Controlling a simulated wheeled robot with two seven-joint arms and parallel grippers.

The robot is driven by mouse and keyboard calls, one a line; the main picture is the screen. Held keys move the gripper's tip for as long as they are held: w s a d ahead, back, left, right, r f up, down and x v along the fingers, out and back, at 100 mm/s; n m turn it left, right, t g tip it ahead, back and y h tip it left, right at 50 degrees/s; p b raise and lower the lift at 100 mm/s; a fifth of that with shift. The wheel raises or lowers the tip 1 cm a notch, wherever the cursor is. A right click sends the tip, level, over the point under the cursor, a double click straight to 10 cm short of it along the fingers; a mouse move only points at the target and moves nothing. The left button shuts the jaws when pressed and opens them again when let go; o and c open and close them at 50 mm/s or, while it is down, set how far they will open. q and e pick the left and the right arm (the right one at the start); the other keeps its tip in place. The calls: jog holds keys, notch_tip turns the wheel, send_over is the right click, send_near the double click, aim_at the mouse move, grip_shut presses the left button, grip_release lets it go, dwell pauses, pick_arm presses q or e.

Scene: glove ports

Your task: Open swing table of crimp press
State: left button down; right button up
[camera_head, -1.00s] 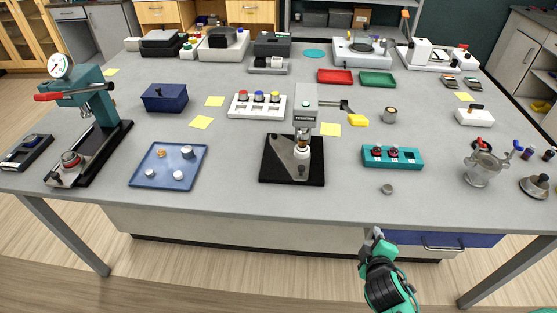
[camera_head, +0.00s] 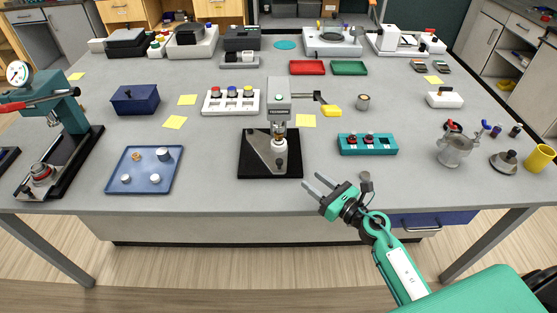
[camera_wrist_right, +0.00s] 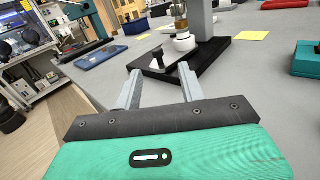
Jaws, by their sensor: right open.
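The crimp press (camera_head: 279,105) stands upright at the middle of the table on a black base (camera_head: 246,165). It has a grey head, a lever with a yellow grip (camera_head: 331,111) reaching right, and a white round part with a dark knob (camera_head: 279,152) low at its front. It also shows in the right wrist view (camera_wrist_right: 200,18), beyond my fingers, with the dark knob (camera_wrist_right: 185,67) on its base. My right gripper (camera_head: 314,186) is open and empty, to the right and in front of the press base, near the table's front edge. My left gripper is out of view.
A blue tray (camera_head: 112,184) with small parts lies left of the press. A teal block (camera_head: 367,145) with red-topped items stands right of it. Bare tabletop lies around the press's front.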

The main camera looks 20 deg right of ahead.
aim_at(282, 163)
jog(key=shift+w+a+f+n+g+y, duration=0.25)
jog(key=shift+f+n+g+y, duration=0.15)
jog(key=shift+n, duration=0.3)
jog(key=p+x, duration=0.4)
jog(key=x, duration=0.9)
jog(key=shift+w+a, duration=0.15)
jog(key=shift+a, duration=0.05)
grip_shut()
